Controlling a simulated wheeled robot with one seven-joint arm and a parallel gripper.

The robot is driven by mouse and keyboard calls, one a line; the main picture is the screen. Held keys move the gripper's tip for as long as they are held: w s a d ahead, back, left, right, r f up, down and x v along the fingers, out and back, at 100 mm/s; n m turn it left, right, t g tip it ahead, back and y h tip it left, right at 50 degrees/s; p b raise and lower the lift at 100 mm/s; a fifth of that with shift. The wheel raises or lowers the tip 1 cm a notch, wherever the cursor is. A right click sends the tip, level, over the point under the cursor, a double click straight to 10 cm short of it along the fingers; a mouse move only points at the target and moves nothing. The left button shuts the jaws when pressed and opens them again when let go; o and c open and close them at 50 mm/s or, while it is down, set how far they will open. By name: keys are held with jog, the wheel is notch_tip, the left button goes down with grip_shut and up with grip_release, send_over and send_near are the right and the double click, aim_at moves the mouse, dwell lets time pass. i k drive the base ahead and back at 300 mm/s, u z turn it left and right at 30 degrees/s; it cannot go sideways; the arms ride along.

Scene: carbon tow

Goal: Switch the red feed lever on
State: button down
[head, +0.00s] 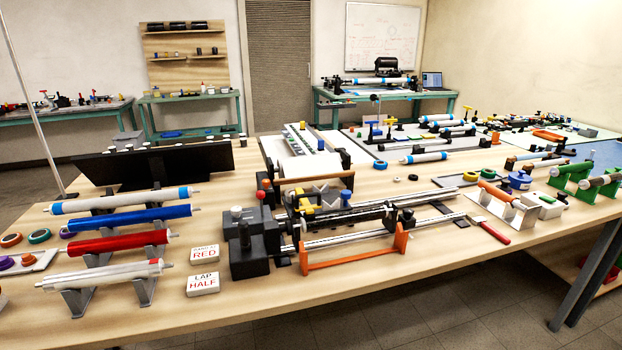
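A black winding machine (256,262) stands at the front middle of the wooden table. Small red knobs (261,195) show at its back left, by the wooden roller; one may be the top of the red feed lever. They are too small for me to tell which way a lever is set. A white knob (237,211) and a dark upright handle (244,236) also show on the machine. My gripper is not in view.
A rack with white-blue, blue, red and clear rolls (118,240) stands left of the machine. Signs reading RED (205,254) and LAP HALF (203,284) lie between them. An orange frame (352,251) stands in front of the rods.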

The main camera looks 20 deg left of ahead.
aim_at(259, 194)
jog(key=u, duration=0.15)
jog(key=i, duration=1.15)
jog(key=u, duration=0.4)
